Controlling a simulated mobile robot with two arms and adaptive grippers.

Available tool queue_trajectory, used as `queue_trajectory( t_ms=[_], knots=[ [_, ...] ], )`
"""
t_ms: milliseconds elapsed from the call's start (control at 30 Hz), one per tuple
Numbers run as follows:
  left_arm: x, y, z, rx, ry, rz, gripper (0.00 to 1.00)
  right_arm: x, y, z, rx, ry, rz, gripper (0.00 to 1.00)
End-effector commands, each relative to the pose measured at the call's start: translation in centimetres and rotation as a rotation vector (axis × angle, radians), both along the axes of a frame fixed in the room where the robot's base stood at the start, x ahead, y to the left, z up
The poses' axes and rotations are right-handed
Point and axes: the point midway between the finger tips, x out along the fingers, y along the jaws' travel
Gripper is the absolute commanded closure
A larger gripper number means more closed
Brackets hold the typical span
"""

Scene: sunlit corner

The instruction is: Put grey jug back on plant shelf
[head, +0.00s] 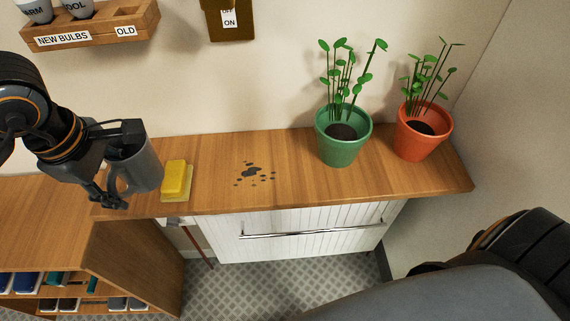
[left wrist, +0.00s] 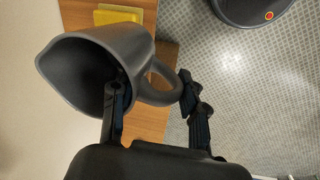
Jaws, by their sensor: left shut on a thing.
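The grey jug (head: 146,172) is at the left end of the wooden plant shelf (head: 300,188) in the head view. My left gripper (head: 118,165) is shut on it. In the left wrist view the jug (left wrist: 95,62) shows its open mouth to the left and its handle to the right. The left gripper's fingers (left wrist: 152,97) are on either side of the jug's handle side, one at the mouth and one past the handle. I cannot tell whether the jug's base touches the shelf. My right gripper is not in view.
A yellow sponge (head: 175,180) lies just right of the jug. Dark spots (head: 252,172) mark the shelf's middle. A green-potted plant (head: 342,150) and an orange-potted plant (head: 415,140) stand at the right. A lower wooden bookcase (head: 125,265) is at the left.

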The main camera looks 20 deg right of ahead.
Motion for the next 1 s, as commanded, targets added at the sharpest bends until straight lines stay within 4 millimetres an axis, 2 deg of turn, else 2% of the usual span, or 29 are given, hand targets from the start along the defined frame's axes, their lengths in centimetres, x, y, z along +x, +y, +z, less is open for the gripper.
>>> queue_trajectory(
  t_ms=[200,567,667,933,1000],
  knots=[
    [0.2,-1.1,0.5,0.0,0.001,0.148,1.0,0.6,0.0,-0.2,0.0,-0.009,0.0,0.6],
    [0.8,-0.9,0.3,-0.001,0.004,0.176,1.0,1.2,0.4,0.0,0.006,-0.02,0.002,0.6],
    [2.2,0.0,-0.5,0.0,0.009,0.179,1.0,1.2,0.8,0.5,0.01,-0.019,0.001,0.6],
    [7.7,3.3,-2.9,0.002,0.008,0.18,1.0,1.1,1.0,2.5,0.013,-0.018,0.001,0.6],
    [8.7,3.9,-4.3,0.001,0.009,0.177,1.0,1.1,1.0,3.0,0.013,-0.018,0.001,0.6]
  ],
)
